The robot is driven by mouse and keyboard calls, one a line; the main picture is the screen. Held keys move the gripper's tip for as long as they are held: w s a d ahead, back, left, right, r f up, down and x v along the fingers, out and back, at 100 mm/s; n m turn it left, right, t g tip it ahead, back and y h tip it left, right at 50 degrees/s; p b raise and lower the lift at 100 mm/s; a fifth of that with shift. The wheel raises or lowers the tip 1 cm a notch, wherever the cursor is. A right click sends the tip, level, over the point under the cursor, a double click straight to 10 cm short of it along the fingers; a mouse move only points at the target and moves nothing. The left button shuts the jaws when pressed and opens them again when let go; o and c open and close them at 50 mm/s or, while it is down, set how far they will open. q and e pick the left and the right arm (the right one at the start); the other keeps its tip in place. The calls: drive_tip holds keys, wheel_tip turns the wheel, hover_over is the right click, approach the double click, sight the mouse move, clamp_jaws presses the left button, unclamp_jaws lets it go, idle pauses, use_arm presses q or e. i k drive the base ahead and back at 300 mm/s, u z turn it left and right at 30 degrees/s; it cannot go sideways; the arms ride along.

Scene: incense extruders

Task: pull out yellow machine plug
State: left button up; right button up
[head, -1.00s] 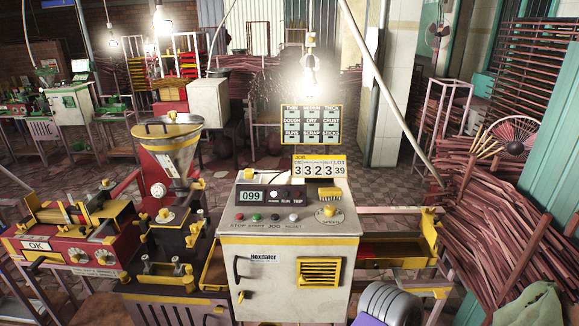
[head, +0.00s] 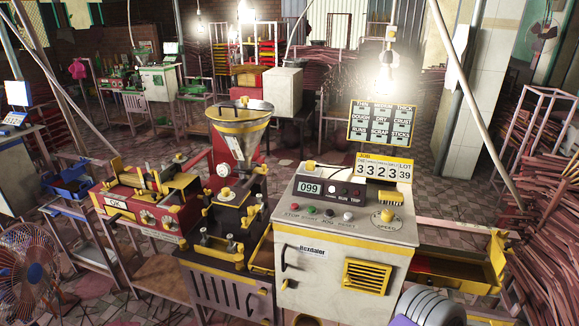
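The cream and yellow machine (head: 328,273) stands at the centre right, with a sloped control panel showing 099 and a row of buttons. A small ribbed yellow block (head: 390,199) sits at the panel's upper right, above the yellow speed knob (head: 387,215); I cannot tell whether it is the plug. No power plug or wall socket is clearly recognisable.
A hopper machine (head: 240,140) and a red machine (head: 150,210) adjoin on the left. A fan (head: 27,262) stands at the lower left. A grey ridged object (head: 436,306) is at the bottom right. Stick bundles (head: 556,210) crowd the right side. Tiled floor shows behind.

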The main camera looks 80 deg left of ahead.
sight(310, 165)
drive_tip(key=u, duration=3)
